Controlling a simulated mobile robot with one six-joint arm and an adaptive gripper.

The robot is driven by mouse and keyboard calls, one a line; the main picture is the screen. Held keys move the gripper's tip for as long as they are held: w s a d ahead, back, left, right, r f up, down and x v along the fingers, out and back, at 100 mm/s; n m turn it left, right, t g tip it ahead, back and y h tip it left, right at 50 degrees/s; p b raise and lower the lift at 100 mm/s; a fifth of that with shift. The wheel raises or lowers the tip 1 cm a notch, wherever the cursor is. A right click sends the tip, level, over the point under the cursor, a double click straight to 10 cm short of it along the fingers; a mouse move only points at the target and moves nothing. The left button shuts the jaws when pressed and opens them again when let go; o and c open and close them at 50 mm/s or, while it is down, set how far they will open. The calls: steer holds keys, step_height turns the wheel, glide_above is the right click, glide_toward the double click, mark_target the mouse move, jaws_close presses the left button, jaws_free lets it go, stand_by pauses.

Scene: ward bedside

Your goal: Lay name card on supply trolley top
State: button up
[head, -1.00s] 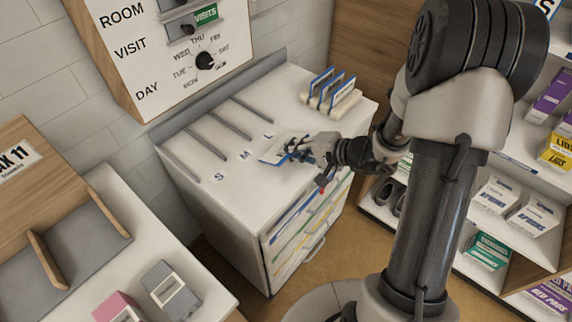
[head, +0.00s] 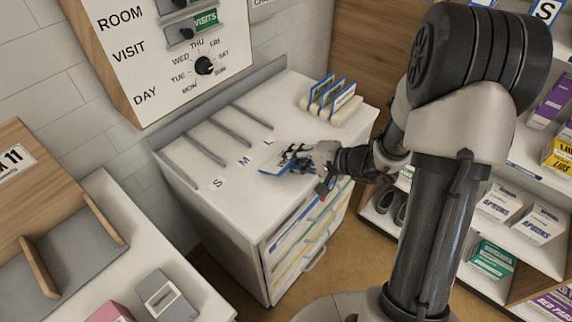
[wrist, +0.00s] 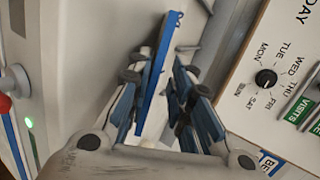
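The name card (head: 272,167), white with a blue edge, is at the supply trolley top (head: 235,205), near the letter L. It looks nearly flat and low over the top; I cannot tell whether it rests fully on it. My gripper (head: 293,160) is right at the card, low over the trolley top. In the wrist view the fingers (wrist: 165,90) stand apart. The card's blue edge (wrist: 153,80) runs between them, close to the left finger, with a gap to the right finger. The fingers partly hide the card in the head view.
A rack (head: 333,104) with several upright blue-edged cards stands at the back right of the trolley. Grey slotted strips (head: 228,127) and letters S, M, L mark its top. A dial board (head: 165,45) is behind. Shelves (head: 520,200) stand at right, a counter (head: 150,250) at left.

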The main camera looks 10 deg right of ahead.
steer(key=p+v, duration=0.1)
steer(key=v, duration=0.7)
step_height(320, 180, up, 7)
steer(key=s+d+p, duration=0.1)
steer(key=p, duration=0.3)
steer(key=shift+s+d+r+p, duration=0.15)
steer(key=shift+s+d+p, duration=0.2)
steer(key=shift+s+d, duration=0.05)
steer(key=s+a+r+n+g+h, duration=0.1)
steer(key=s+a+r+n+g, duration=0.5)
steer(key=s+a, duration=0.5)
steer(key=s+d+r+n+t+h, duration=0.1)
steer(key=s+d+r+n+h, duration=0.2)
steer(key=s+h, duration=0.4)
steer(key=shift+s+d+r+t, duration=0.3)
steer(key=shift+s+r+t, duration=0.1)
steer(key=shift+s+r, duration=0.5)
